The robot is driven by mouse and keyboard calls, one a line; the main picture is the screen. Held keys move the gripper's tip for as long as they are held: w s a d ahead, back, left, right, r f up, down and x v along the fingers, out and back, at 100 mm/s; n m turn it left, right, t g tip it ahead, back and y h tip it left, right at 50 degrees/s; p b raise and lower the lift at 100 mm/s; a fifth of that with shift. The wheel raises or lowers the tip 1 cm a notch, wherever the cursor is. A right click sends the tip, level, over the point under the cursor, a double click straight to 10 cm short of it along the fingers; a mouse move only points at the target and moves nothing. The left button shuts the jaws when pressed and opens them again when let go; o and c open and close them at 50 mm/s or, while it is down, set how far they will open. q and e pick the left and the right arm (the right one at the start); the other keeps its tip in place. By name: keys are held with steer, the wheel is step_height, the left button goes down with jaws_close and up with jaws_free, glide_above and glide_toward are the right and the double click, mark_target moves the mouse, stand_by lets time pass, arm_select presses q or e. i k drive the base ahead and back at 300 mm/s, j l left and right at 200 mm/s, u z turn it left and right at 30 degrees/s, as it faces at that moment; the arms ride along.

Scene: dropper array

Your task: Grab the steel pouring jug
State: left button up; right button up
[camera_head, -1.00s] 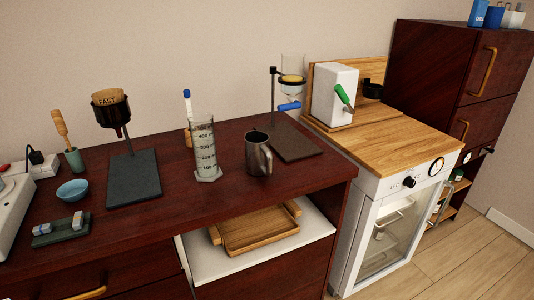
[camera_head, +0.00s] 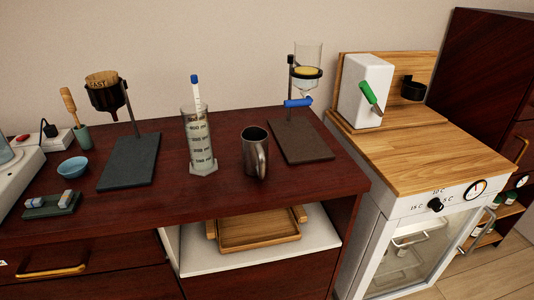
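The steel pouring jug (camera_head: 254,153) is a dark grey metal mug-like vessel with a side handle. It stands upright on the dark red-brown counter (camera_head: 215,207), near the front edge and right of the middle. A tall clear graduated cylinder (camera_head: 201,150) stands just left of it, apart from it. A stand with a dark base plate (camera_head: 303,141) is to its right and a little behind. The jug is not covered by anything. Neither of my grippers shows in the head view.
A dropper stand (camera_head: 127,160), a blue bowl (camera_head: 73,167) and a small tray (camera_head: 52,204) are at the left. A wooden tray (camera_head: 258,234) lies on a white shelf below the counter. A wood-topped cabinet (camera_head: 408,160) adjoins at the right.

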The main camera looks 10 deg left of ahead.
mark_target(255, 139)
steer(key=i+l+u, duration=0.1)
steer(key=l, duration=0.3)
steer(key=i+l+u, duration=0.1)
steer(key=l, duration=0.25)
steer(key=i+l+u, duration=0.1)
steer(key=l, duration=0.3)
steer(key=i, duration=0.1)
